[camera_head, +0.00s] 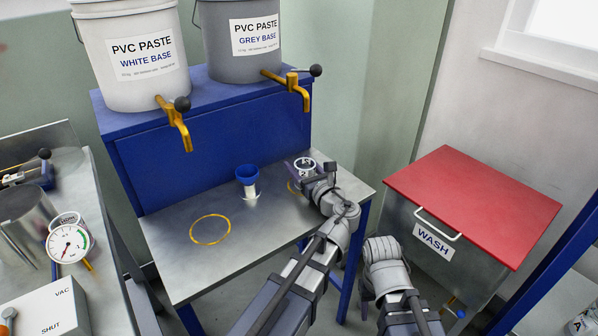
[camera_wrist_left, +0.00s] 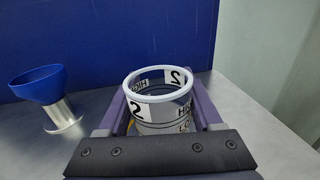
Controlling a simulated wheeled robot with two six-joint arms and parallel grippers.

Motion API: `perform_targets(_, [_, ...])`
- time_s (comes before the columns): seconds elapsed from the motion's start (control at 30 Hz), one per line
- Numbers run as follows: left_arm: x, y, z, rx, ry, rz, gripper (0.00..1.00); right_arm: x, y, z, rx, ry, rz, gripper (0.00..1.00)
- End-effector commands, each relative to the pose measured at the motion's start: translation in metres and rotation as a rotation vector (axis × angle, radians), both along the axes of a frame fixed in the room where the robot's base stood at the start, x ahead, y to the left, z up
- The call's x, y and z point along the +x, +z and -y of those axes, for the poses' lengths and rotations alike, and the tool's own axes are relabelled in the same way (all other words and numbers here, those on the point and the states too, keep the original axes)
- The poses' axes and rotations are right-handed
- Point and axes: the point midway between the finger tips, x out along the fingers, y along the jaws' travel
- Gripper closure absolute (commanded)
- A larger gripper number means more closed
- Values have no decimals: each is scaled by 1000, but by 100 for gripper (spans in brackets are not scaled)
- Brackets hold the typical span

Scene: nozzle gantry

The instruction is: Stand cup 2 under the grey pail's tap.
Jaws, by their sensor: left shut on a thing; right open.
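Cup 2 (camera_head: 306,163) is a clear cup with a white rim and a black-and-white "2" label. My left gripper (camera_head: 304,171) is shut on it, with the purple fingers on either side. The cup (camera_wrist_left: 160,103) looks upright in the left wrist view; I cannot tell whether its base touches the table. The grey pail (camera_head: 228,65) stands on the blue shelf, with its brass tap (camera_head: 299,90) above the cup's area. A yellow ring (camera_head: 291,187) on the table shows partly beside the cup. My right gripper (camera_head: 367,290) hangs right of the table, open, mostly hidden by its wrist.
A blue funnel on a metal base (camera_head: 247,175) stands left of the cup. The white pail (camera_head: 130,60) and its tap (camera_head: 178,125) are further left, above an empty yellow ring (camera_head: 210,230). A red-lidded wash bin (camera_head: 470,200) stands right of the table (camera_head: 185,275).

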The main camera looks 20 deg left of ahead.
Motion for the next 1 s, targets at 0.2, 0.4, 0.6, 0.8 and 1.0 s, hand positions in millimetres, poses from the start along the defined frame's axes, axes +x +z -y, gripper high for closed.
perform_targets(0.2, [0,1,0,0,0,0,100,0,1,0,0,0,0,50])
perform_targets(0.4, [0,-2,0,0,0,0,27,0,-2,0,-1,0,0,50])
perform_targets(0.6, [0,-2,0,0,0,0,4,0,-2,0,-1,0,0,50])
perform_targets(0.8, [0,-2,0,0,0,0,4,0,-2,0,-1,0,0,50])
perform_targets(1.0, [0,3,0,0,0,0,4,0,3,0,0,0,0,50])
